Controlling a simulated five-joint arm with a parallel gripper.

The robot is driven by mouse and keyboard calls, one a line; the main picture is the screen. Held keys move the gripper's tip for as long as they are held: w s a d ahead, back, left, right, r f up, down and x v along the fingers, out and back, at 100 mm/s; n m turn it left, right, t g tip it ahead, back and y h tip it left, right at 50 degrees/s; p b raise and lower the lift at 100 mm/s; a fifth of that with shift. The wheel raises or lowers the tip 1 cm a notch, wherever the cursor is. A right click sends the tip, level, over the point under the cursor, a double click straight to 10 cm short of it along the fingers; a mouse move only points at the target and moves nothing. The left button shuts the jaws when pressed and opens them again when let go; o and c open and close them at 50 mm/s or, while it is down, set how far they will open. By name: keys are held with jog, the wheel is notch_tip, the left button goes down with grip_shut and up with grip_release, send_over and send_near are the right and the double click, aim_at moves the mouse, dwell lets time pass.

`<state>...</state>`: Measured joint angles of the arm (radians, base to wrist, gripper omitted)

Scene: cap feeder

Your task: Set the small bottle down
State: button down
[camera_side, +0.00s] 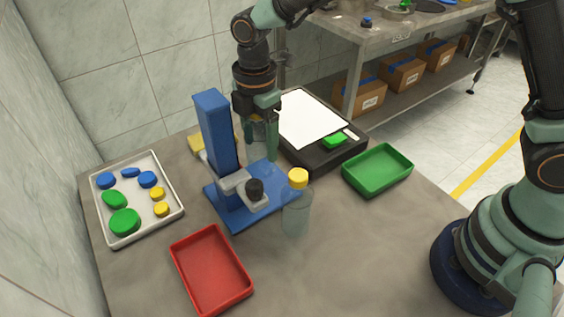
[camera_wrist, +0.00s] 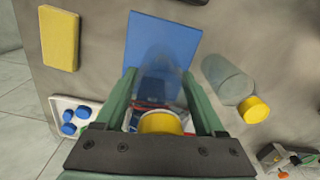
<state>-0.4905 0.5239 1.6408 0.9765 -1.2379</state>
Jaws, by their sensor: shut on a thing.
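My gripper (camera_side: 263,150) points down behind the blue upright of the cap stand (camera_side: 214,135), over its blue base. In the wrist view my gripper (camera_wrist: 160,76) is shut on the small bottle, which has a yellow cap (camera_wrist: 160,123) and a clear body between the green fingers. The blue base (camera_wrist: 160,40) shows beyond it. In the side view the held bottle is mostly hidden by the fingers. I cannot tell whether its bottom touches the base. Another clear bottle with a yellow cap (camera_side: 297,212) stands upright on the table in front of the stand.
A white tray (camera_side: 172,222) of blue, green and yellow caps is at the left. A red tray (camera_side: 238,289) is in front and a green tray (camera_side: 404,183) at the right. A black board with white paper (camera_side: 308,118) lies behind. The table's front right is clear.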

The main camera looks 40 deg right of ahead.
aim_at(261, 158)
jog(key=shift+f, duration=2.3)
grip_release()
jog(key=shift+f, duration=0.15)
